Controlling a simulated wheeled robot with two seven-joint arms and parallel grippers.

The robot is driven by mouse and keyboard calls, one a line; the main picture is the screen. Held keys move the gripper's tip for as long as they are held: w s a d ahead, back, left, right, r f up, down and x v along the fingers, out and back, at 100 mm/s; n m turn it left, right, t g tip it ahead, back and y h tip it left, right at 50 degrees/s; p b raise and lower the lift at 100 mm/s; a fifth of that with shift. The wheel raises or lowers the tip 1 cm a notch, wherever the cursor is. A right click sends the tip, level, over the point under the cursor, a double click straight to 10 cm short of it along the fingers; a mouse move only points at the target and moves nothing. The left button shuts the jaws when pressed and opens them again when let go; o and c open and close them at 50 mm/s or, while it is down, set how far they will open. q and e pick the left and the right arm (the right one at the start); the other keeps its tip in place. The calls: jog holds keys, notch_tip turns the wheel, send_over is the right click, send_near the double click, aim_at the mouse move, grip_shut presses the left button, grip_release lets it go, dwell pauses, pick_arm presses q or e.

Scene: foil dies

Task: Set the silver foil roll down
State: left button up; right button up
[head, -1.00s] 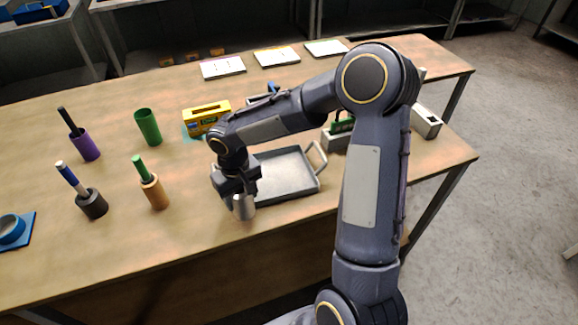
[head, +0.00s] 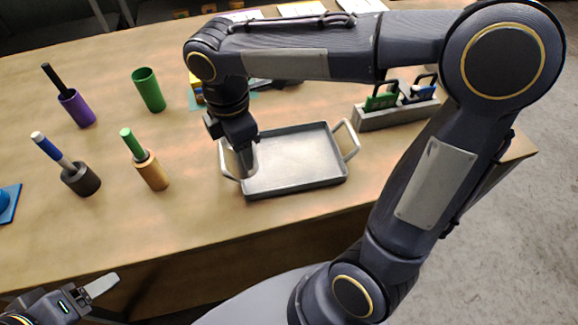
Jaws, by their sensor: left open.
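The silver foil roll (head: 237,163) is a short metallic cylinder at the left end of the grey metal tray (head: 300,182). My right gripper (head: 243,147) comes down over it from above and appears shut on it; the fingers hide part of the roll. The roll overlaps the tray's left handle in the picture. I cannot tell whether it touches the tray or the table. My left gripper (head: 97,290) is open and empty at the lower left, off the table's front edge.
Left of the tray stand a green roll in a wooden holder (head: 153,173), a blue-and-white roll in a black holder (head: 82,180), a purple cup (head: 77,109) and a green cup (head: 149,92). A grey rack (head: 395,114) stands right.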

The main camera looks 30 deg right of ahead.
jog(key=shift+s+a+r+n, duration=0.25)
jog(key=shift+s+a+n, duration=0.2)
jog(key=shift+s+n, duration=0.35)
jog(key=shift+s+a+r+n, duration=0.1)
jog(key=shift+s+r+n, duration=0.1)
jog(key=shift+n, duration=0.4)
jog(key=shift+d+n, duration=0.25)
jog(key=shift+n, duration=0.05)
jog(key=w+d+f, duration=0.2)
jog(key=d+f, duration=0.2)
jog(key=d, duration=0.5)
pick_arm(q)
jog(key=shift+f, duration=0.25)
pick_arm(e)
send_over(291, 170)
jog(key=shift+f, duration=4.4)
jog(key=shift+f, duration=0.2)
pick_arm(q)
jog(key=shift+f, duration=0.1)
pick_arm(e)
jog(key=o, duration=1.1)
